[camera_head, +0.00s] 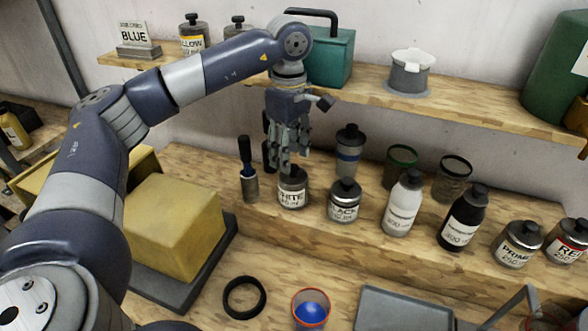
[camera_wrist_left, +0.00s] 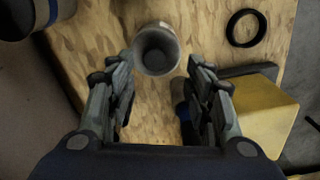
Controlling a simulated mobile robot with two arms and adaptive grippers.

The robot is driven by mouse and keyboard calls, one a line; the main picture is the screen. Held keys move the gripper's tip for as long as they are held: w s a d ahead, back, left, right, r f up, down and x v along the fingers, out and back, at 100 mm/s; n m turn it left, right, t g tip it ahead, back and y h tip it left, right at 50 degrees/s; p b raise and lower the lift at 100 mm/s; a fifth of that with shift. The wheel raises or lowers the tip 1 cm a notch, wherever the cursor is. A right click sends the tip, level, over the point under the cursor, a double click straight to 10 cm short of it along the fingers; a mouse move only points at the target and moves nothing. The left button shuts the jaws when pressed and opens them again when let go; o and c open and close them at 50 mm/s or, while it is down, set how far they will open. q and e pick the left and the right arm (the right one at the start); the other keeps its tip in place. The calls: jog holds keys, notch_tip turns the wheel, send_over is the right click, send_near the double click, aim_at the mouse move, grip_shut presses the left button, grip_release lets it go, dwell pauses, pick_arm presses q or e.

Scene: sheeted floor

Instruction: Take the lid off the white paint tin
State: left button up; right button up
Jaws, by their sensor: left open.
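The white paint tin (camera_head: 293,198), a small grey tin labelled WHITE, stands upright on the wooden bench below the shelf. My left gripper (camera_head: 287,162) is open, fingers pointing down, right above the tin's top and partly hiding it in the head view. In the left wrist view the round tin (camera_wrist_left: 157,50) lies ahead of the gap between the open fingers (camera_wrist_left: 158,78), with a pale rim and dark grey middle. I cannot tell whether that middle is the lid or the inside, nor whether the fingers touch it. My right gripper is not seen.
The black paint tin (camera_head: 344,205) stands close on the right and a dark-handled brush (camera_head: 248,180) close on the left. A yellow block (camera_head: 170,228), black ring (camera_head: 245,297) and grey tray (camera_head: 400,312) lie in front.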

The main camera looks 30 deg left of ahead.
aim_at(292, 166)
pick_arm(q)
jog(key=f, duration=0.1)
jog(key=f+p, duration=0.1)
jog(key=f, duration=0.1)
jog(key=shift+w+d+f, duration=0.1)
jog(key=shift+w+f, duration=0.15)
jog(key=shift+w, duration=0.1)
jog(key=shift+f, duration=0.3)
jog(key=c, duration=1)
jog(key=shift+o, duration=0.2)
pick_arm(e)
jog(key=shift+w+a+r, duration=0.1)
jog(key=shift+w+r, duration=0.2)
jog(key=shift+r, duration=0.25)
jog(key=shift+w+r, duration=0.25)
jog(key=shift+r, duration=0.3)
pick_arm(q)
jog(key=shift+r, duration=0.1)
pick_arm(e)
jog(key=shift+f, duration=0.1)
